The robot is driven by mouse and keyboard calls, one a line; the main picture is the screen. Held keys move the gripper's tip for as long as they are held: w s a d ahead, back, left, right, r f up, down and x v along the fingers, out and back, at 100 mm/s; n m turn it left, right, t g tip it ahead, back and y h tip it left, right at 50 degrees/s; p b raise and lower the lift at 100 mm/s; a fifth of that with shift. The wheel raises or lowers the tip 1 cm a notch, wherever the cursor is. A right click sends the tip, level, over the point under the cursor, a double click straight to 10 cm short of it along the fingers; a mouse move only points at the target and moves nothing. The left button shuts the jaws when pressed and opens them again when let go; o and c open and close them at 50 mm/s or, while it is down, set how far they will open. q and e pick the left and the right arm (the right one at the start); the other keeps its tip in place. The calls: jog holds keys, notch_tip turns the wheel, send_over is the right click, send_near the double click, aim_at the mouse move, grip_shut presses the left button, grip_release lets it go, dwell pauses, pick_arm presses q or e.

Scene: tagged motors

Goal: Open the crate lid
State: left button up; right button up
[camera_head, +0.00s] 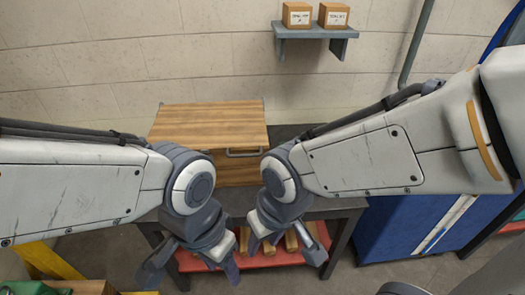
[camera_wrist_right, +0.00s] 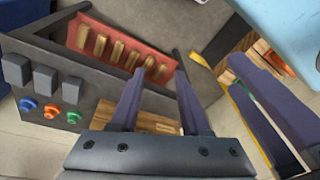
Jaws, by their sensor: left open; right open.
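The wooden crate (camera_head: 237,173) stands on a dark bench against the wall in the head view. Its plank lid (camera_head: 208,122) lies over the top and looks closed. A metal handle (camera_head: 243,153) is at the lid's front edge, right of the middle. My left gripper (camera_head: 190,268) is open and empty, low in front of the bench. My right gripper (camera_head: 285,248) is open and empty, in front of and below the handle; it also shows in the right wrist view (camera_wrist_right: 158,75). Both are apart from the crate. My arms hide part of the crate's front.
A red lower shelf (camera_head: 200,262) under the bench holds several tan pieces. A blue cabinet (camera_head: 410,225) stands at right. A wall shelf (camera_head: 315,31) carries two small boxes. A panel of coloured buttons (camera_wrist_right: 52,111) shows in the wrist view. Space above the lid is clear.

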jog(key=w+a+f+m+t+y, duration=0.1)
jog(key=w+f+m+t, duration=0.25)
jog(key=w, duration=0.45)
jog(key=w+a+f+m+t+y, duration=0.1)
jog(key=w+f+m+t, duration=0.1)
jog(key=w+m, duration=0.45)
jog(key=m+t+y, duration=0.3)
jog(key=m+t, duration=0.5)
jog(key=m, duration=0.1)
send_near(246, 156)
jog(key=p+x, duration=0.2)
jog(key=x, duration=0.8)
jog(key=shift+w+a+f, duration=0.1)
jog(key=shift+w+f, duration=0.05)
jog(key=shift+w, duration=0.1)
grip_shut()
